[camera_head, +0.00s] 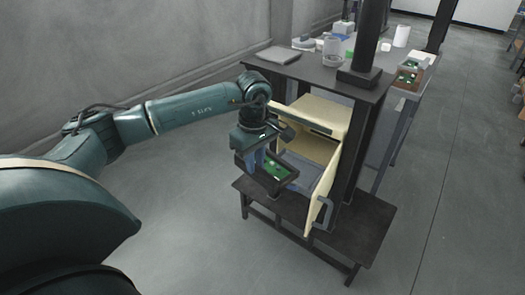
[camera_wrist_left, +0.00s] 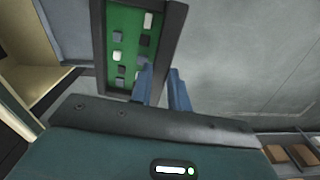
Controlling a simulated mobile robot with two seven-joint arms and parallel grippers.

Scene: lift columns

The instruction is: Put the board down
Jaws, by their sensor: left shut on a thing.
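The board (camera_head: 274,170) is green with small parts on it and sits in a dark frame. In the left wrist view the board (camera_wrist_left: 126,50) shows grey and white blocks on its green face. My left gripper (camera_head: 258,160) is shut on the board's frame edge, with blue fingers (camera_wrist_left: 164,84) on either side of it. The board is held in front of an open cabinet (camera_head: 322,110) with cream panels, above a low dark bench (camera_head: 262,201). I cannot tell whether it touches anything below. My right gripper is not in view.
The cabinet's cream door (camera_head: 322,195) stands open to the right of the board. A dark post (camera_head: 368,40) rises from the dark tabletop (camera_head: 310,68). Behind are a white roll (camera_head: 401,36) and a brown tray (camera_head: 407,86) with green pieces. The floor at left is clear.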

